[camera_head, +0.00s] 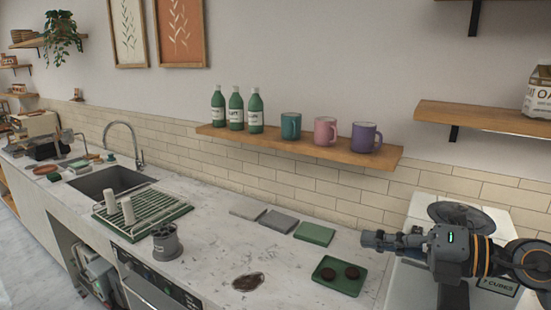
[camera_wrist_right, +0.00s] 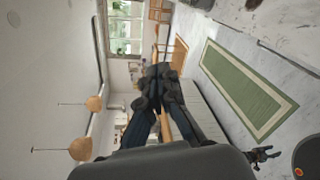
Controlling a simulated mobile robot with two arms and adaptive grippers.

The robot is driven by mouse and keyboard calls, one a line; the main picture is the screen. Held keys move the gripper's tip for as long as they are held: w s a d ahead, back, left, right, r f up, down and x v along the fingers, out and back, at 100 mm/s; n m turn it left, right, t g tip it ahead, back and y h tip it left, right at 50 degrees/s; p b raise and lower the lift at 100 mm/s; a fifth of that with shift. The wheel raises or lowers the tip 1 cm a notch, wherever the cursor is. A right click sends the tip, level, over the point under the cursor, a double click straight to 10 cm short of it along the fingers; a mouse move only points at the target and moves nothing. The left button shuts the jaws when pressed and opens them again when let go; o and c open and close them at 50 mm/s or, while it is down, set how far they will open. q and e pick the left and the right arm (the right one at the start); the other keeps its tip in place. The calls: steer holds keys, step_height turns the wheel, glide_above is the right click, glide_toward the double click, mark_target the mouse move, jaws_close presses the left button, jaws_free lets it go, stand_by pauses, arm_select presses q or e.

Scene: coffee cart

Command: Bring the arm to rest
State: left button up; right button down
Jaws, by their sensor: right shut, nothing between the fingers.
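My right gripper (camera_head: 378,239) is shut and empty. In the head view its arm comes in from the right, and the fingers point left above the right end of the counter (camera_head: 215,245). The right wrist view shows the gripper's fingers (camera_wrist_right: 158,85) close together, with nothing between them. Beyond them lie the room, a window and a floor rug. My left gripper is not in the head view.
A green tray (camera_head: 338,276) with two dark round items lies below and left of the gripper. A wall shelf (camera_head: 300,146) holds bottles and mugs. A drying rack (camera_head: 142,213), a grey container (camera_head: 166,243) and a dark brown spill (camera_head: 248,281) are on the counter.

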steer(key=s+d+f+m+t+h, duration=0.1)
steer(key=d+f+m+t+h, duration=0.35)
steer(key=f+m+h, duration=0.75)
steer(key=d+f+m+t+h, duration=0.4)
steer(key=d+f+m, duration=0.15)
steer(key=m, duration=1.25)
steer(key=s+a+f+m+g+y, duration=0.1)
steer(key=s+a+f+g, duration=0.2)
steer(key=s+f+g, duration=0.55)
steer(key=s+a+f+m+g+y, duration=0.15)
steer(key=s+a+f+g, duration=0.25)
steer(key=s+f, duration=0.85)
steer(key=s+f+g+b, duration=0.1)
steer(key=s+f, duration=0.2)
steer(key=f, duration=1.2)
steer(key=s+f+g+b, duration=0.1)
steer(key=s+f, duration=0.1)
steer(key=f, duration=1.3)
arm_select(q)
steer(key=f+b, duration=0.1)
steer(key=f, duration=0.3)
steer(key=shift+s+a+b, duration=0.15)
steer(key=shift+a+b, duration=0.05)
steer(key=shift+b, duration=0.2)
arm_select(e)
steer(key=s+d+f+g, duration=0.1)
steer(key=s+d+f, duration=0.2)
steer(key=s+f, duration=1.2)
steer(key=shift+s+f, duration=0.2)
steer(key=shift+s, duration=0.15)
